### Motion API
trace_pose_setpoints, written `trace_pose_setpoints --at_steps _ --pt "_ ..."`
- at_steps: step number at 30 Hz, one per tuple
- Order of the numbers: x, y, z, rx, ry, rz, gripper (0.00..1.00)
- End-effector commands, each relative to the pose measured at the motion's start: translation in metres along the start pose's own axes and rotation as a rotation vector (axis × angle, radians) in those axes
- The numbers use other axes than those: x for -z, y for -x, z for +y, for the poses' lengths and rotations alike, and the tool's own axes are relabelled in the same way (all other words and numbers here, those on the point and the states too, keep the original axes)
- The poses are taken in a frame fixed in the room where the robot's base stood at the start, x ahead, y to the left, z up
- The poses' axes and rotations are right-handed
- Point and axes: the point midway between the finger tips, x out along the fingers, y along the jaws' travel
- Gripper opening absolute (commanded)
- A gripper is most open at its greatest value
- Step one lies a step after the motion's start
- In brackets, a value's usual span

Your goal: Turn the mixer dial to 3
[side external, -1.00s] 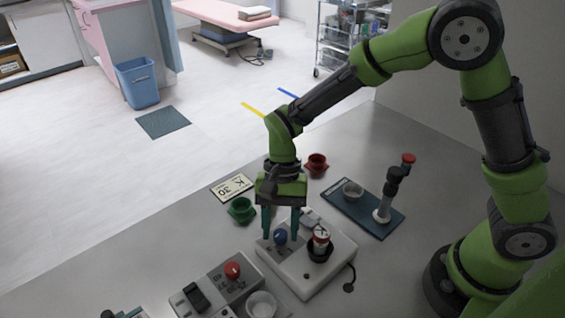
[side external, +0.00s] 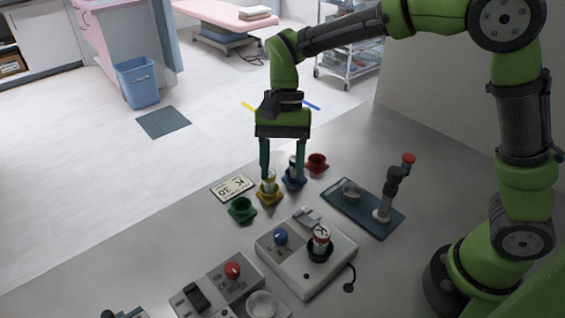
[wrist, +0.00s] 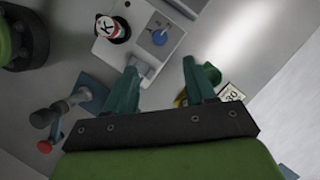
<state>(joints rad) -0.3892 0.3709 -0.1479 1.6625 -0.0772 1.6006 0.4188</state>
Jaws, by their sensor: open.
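A white box (side external: 318,277) on the table carries a blue dial (side external: 280,236) and a dark round holder with a white and red container marked K (side external: 321,240). The dial's markings are too small to read, so its setting cannot be told. In the wrist view the blue dial (wrist: 160,37) shows beyond my fingertips, beside the K container (wrist: 112,28). My gripper (side external: 282,174) is open and empty, raised above and behind the box, apart from the dial. A second, grey box has a red dial (side external: 232,270) and a black switch (side external: 195,297).
A dark tray (side external: 394,224) with a bowl and a red-topped upright stands right.

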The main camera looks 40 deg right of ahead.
Motion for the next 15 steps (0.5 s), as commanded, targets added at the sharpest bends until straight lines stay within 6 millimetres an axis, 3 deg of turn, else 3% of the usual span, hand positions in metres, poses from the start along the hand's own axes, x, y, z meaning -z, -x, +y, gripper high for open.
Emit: trace_pose_setpoints --at_steps 6,15 --pt "0.000 0.034 -0.001 0.002 0.001 0.001 0.55" --pt "0.000 0.043 0.000 0.000 0.000 -0.001 0.55"
